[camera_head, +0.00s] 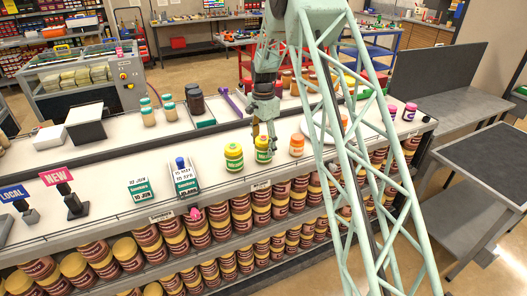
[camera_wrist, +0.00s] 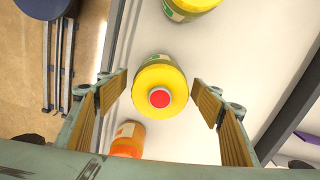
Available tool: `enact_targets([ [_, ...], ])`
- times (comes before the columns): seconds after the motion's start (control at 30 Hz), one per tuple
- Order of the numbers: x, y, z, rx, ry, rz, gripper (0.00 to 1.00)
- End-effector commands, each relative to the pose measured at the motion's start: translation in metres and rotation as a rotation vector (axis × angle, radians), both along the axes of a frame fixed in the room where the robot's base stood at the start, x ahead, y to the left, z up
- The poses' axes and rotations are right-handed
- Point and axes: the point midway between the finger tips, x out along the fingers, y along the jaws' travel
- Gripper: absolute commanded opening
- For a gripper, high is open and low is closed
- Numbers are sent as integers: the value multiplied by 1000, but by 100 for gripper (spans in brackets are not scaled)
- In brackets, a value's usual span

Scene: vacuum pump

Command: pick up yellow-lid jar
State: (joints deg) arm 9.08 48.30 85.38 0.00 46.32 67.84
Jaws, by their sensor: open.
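A yellow-lid jar (camera_head: 264,156) with a green label stands upright near the front edge of the white counter. My gripper (camera_head: 263,136) is directly above it, pointing down. In the wrist view the jar's yellow lid (camera_wrist: 160,72), with a red disc at its centre, lies between the spread fingers of my gripper (camera_wrist: 160,96). Gaps show on both sides, and the gripper is open and empty. A second yellow-lid jar (camera_head: 233,157) stands just to the left; it also shows at the top of the wrist view (camera_wrist: 190,6).
An orange jar (camera_head: 297,146) stands close on the right, and near my left finger in the wrist view (camera_wrist: 128,140). A white round plate (camera_head: 313,128) lies behind it. Shelves of jars (camera_head: 240,220) lie below the counter edge.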

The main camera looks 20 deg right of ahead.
Motion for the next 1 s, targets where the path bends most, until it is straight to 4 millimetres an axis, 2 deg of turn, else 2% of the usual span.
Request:
enact_targets([
  [0.4, 0, 0, 0, 0, 0, 0, 61],
  [0.77, 0, 0, 0, 0, 0, 0, 28],
  [1.0, 0, 0, 1, 0, -1, 0, 27],
])
